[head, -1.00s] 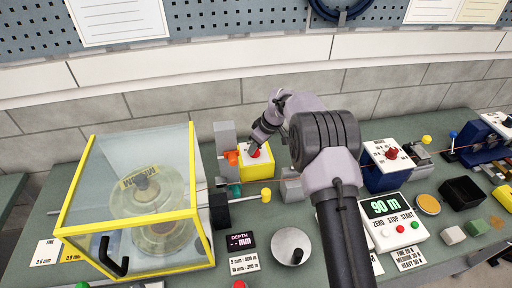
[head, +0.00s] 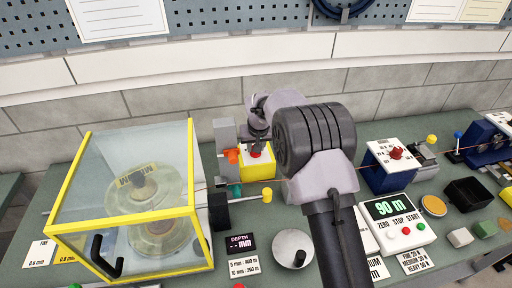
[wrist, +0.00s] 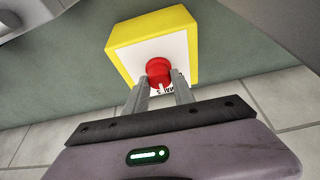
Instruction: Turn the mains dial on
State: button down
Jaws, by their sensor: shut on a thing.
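The mains dial (wrist: 158,69) is a red knob on the white face of a yellow box (wrist: 122,36). In the head view the yellow box (head: 262,171) stands at the back of the bench, left of my arm, and the red dial (head: 254,154) shows just under my gripper. In the wrist view my gripper (wrist: 160,82) is shut on the red dial, with one finger on each side. Lettering on the white face is partly hidden by the fingers, so the dial's setting cannot be read.
A clear guard with yellow edges (head: 190,228) covers a spool at the left. A grey post (head: 224,134) and orange part (head: 233,156) stand close left of the yellow box. A white counter reading 90 m (head: 391,206) and a blue box with a red knob (head: 392,169) lie right.

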jog(key=shift+m, duration=0.7)
jog(key=c, duration=1.1)
grip_release()
jog(key=shift+h, duration=0.3)
jog(key=shift+o, duration=0.2)
jog(key=p+v, duration=0.2)
jog(key=v, duration=1.5)
jog(key=shift+r+p, duration=0.25)
jog(key=shift+p, duration=0.05)
